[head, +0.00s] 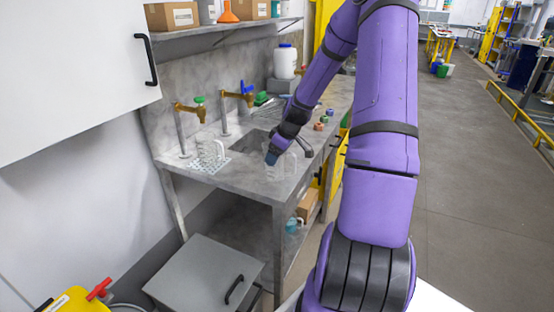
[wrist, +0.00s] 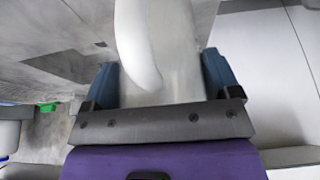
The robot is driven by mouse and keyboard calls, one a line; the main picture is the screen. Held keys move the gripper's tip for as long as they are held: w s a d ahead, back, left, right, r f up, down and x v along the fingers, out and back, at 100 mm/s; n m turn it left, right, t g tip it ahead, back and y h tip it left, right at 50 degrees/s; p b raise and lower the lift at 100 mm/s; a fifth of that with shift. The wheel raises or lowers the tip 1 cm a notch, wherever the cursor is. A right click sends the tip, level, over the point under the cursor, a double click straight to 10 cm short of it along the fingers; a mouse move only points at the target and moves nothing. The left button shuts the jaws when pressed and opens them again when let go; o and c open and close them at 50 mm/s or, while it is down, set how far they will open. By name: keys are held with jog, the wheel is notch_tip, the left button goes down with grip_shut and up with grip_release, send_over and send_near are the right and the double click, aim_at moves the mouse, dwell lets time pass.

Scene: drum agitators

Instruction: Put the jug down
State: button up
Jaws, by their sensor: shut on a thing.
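My gripper (wrist: 163,85) is shut on a pale, translucent jug (wrist: 178,45), with one blue finger on each side of it in the wrist view. A curved white handle shows in front of the jug's wall. In the head view my gripper (head: 272,158) reaches down over the grey counter (head: 235,184), close to its front right part. The held jug (head: 283,171) shows only faintly there, partly hidden by the gripper. I cannot tell whether its base touches the counter.
A clear vessel (head: 208,152) stands on a white perforated mat (head: 211,166) at the left. Two brass taps (head: 190,109) rise behind, near the sink (head: 250,143). A white tub (head: 285,62) and small coloured items (head: 321,125) are further back.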

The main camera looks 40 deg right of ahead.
jog(key=shift+f, duration=1.05)
jog(key=shift+f, duration=0.15)
jog(key=o, duration=1.1)
